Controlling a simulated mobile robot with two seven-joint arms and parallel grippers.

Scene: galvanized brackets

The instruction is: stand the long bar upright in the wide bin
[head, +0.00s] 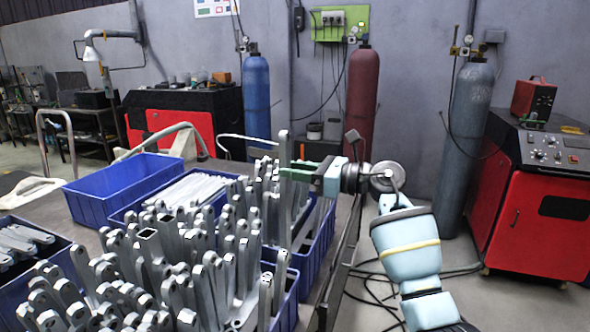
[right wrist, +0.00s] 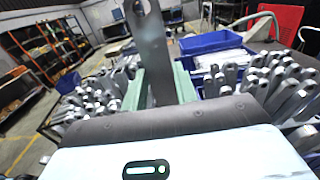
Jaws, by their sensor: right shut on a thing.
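My right gripper (head: 288,172) has green fingers shut on a long grey bar (head: 284,148) with a hole near its top. The bar stands about upright, rising above the brackets around it. In the right wrist view, the bar (right wrist: 154,58) sits between the green fingers (right wrist: 158,84). Its lower end is hidden among the brackets, so I cannot tell if it touches a bin floor. Below it is a blue bin (head: 322,238) holding several upright brackets. Several blue bins show, and I cannot tell for sure which is the wide one. My left gripper is not in view.
A large front bin (head: 286,312) is crowded with upright brackets. An empty-looking blue bin (head: 88,207) stands at the back left, and another bin (head: 14,292) holds brackets at the left edge. The table edge runs just right of the bins. Gas cylinders (head: 362,100) stand behind.

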